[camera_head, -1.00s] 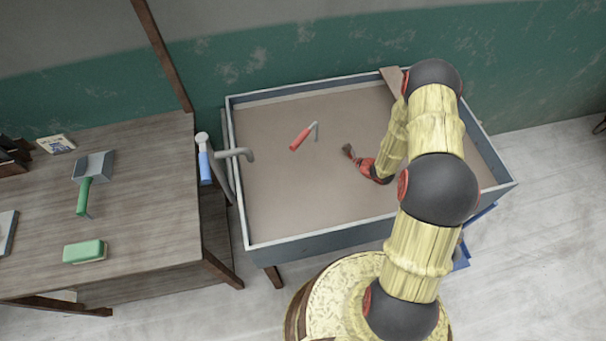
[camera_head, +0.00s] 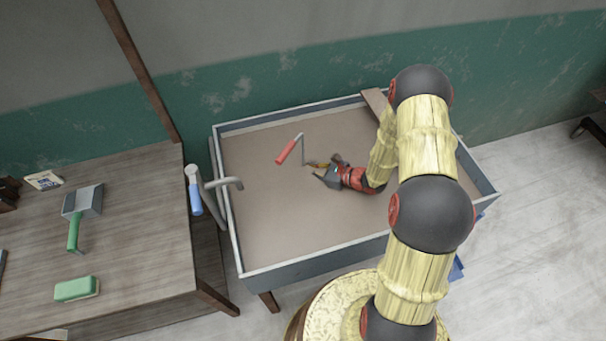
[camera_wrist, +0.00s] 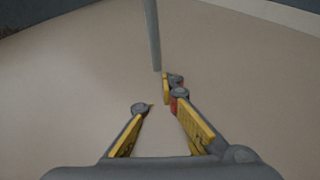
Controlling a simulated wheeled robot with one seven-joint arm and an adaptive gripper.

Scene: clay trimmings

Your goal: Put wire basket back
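I make out no wire basket in either view. A red-handled tool (camera_head: 287,152) with a bent grey metal end lies in a shallow grey-rimmed basin (camera_head: 265,225). My gripper (camera_head: 322,170) is low over the basin, just right of that tool's metal end. In the wrist view my gripper (camera_wrist: 160,112) is open, with a gap between its yellow-padded fingers. A thin grey rod (camera_wrist: 153,35), apparently the tool's metal end, stands ahead of the gap. A small yellow and grey piece (camera_wrist: 167,88) shows beyond the right fingertip; I cannot tell what it is.
A curved grey tap (camera_head: 225,183) and a blue-handled item (camera_head: 195,195) are at the basin's left edge. A wooden table (camera_head: 130,220) at left holds a green-handled scoop (camera_head: 74,230) and a green block (camera_head: 77,288). The basin's front left floor is clear.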

